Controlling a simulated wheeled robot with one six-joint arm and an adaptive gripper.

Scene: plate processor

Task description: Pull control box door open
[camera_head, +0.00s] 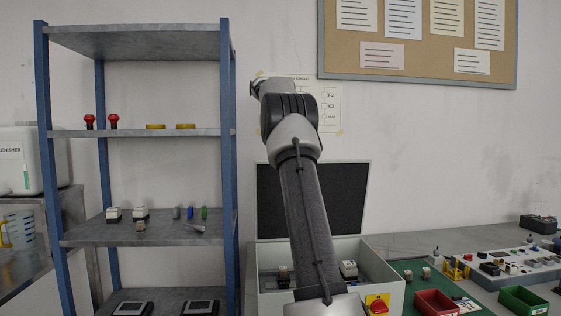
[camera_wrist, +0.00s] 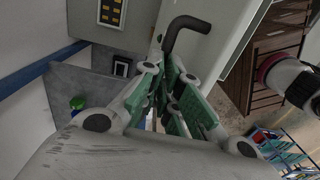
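In the head view, the grey control box (camera_head: 393,287) stands low behind my arm, its top open and small parts inside. A dark panel (camera_head: 342,195) with a light edge stands upright at its back. A red and yellow knob (camera_head: 377,304) is on its front. In the wrist view, a bent black handle (camera_wrist: 184,24) stands at the edge of a pale panel (camera_wrist: 222,42). My gripper (camera_wrist: 166,68) has its green-padded fingers close together, tips right beside the handle's near end. Whether they clasp it is unclear.
A blue-posted shelf (camera_head: 228,130) with small parts stands just left of the box. A green mat (camera_head: 405,297) with a red bin (camera_head: 438,303) lies to the right, near a green bin (camera_head: 524,300). A brown slatted object (camera_wrist: 275,50) is at the right in the wrist view.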

